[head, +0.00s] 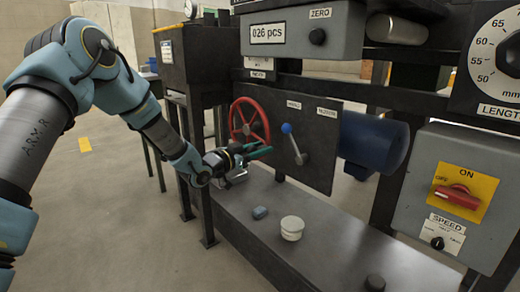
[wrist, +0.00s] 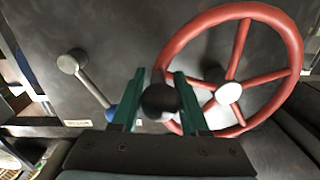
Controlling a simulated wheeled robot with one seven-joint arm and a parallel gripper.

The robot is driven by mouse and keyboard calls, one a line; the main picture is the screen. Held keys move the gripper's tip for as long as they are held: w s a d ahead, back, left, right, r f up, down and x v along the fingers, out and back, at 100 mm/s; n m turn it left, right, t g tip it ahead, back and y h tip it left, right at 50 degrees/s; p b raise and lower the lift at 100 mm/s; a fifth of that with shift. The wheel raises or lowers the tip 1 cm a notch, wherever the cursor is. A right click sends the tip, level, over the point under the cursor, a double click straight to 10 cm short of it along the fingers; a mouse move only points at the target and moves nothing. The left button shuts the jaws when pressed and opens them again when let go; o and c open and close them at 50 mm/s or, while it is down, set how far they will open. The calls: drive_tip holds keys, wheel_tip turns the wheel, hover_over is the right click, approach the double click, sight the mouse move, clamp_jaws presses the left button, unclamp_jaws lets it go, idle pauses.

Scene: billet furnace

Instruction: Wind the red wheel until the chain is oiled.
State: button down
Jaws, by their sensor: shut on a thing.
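The red wheel (head: 234,122), a spoked rim with a pale hub, is mounted on the dark panel. It fills the right of the wrist view (wrist: 290,60). A black round knob (wrist: 160,101) sits at the wheel's rim. My gripper (head: 258,150) is in front of the wheel's lower part. In the wrist view its green fingers (wrist: 159,78) are on either side of the knob, shut on it. No chain can be made out in either view.
A lever with a blue ball (head: 286,128) stands just right of the wheel; its ball is close to my left finger in the wrist view (wrist: 112,113). A white round pot (head: 292,228) and a small grey-blue block (head: 260,212) are on the bench (head: 325,250) below.

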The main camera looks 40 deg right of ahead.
sight(257, 160)
drive_tip(key=shift+f, duration=0.15)
drive_tip(key=w+f+m+b, duration=0.1)
drive_tip(key=f+m+b, duration=0.1)
drive_tip(key=m+b, duration=0.1)
drive_tip(key=w+f+m+b, duration=0.2)
drive_tip(key=b, duration=0.1)
drive_tip(key=w+f+m+b, duration=0.1)
drive_tip(key=f+m+b, duration=0.1)
drive_tip(key=m+b, duration=0.1)
drive_tip(key=shift+w+d+f+m+b, duration=0.1)
drive_tip(key=shift+w+f+m+b, duration=0.1)
drive_tip(key=shift+m+b, duration=0.15)
drive_tip(key=shift+w+d+f+m+b, duration=0.1)
drive_tip(key=shift+w+f+m+b, duration=0.15)
drive_tip(key=shift+w+m+b, duration=0.85)
drive_tip(key=shift+w+f+m+b, duration=0.2)
drive_tip(key=shift+w+m+b, duration=0.65)
drive_tip(key=shift+m, duration=0.3)
drive_tip(key=shift+w, duration=0.1)
drive_tip(key=shift+c, duration=2.1)
unclamp_jaws()
drive_tip(key=shift+r, duration=0.1)
